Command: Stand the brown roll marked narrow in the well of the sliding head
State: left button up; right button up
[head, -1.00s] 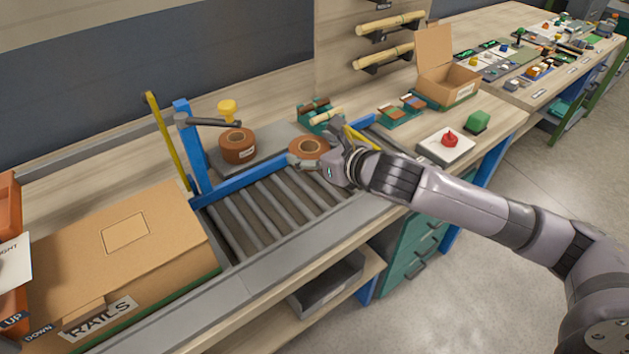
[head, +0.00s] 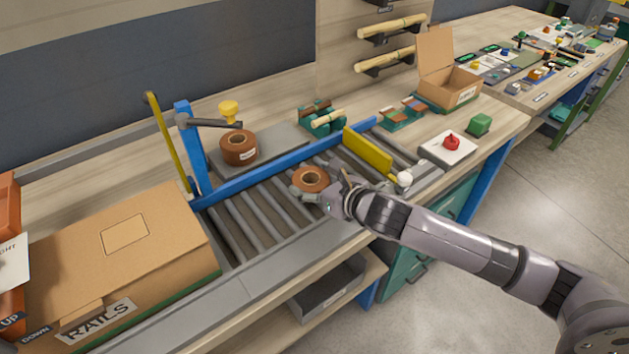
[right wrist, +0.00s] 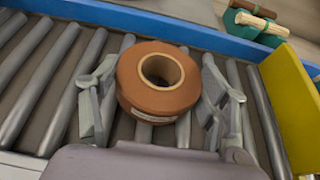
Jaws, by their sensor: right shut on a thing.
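My right gripper (head: 318,187) is shut on a brown roll (head: 310,180) with a pale core, held over the roller conveyor. In the right wrist view, the fingers (right wrist: 160,95) flank the roll (right wrist: 157,95), its core hole facing up. A small pale label shows low on its side, too small to read. A second brown roll (head: 239,150) lies flat on a grey plate behind the blue rail, its label also unreadable. A grey arm with a yellow knob (head: 229,109) reaches over it from a blue post (head: 187,135). I cannot tell which part is the sliding head or its well. My left gripper is out of view.
The conveyor rollers (head: 248,218) are bare left of my gripper. A yellow plate (head: 368,153) stands across the conveyor to the right. A closed carton marked RAILS (head: 150,240) fills the left. A red button on a white base (head: 435,152) sits on the bench at right.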

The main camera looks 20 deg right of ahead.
jog(key=o, duration=1.2)
jog(key=shift+c, duration=0.2)
jog(key=shift+r, duration=0.1)
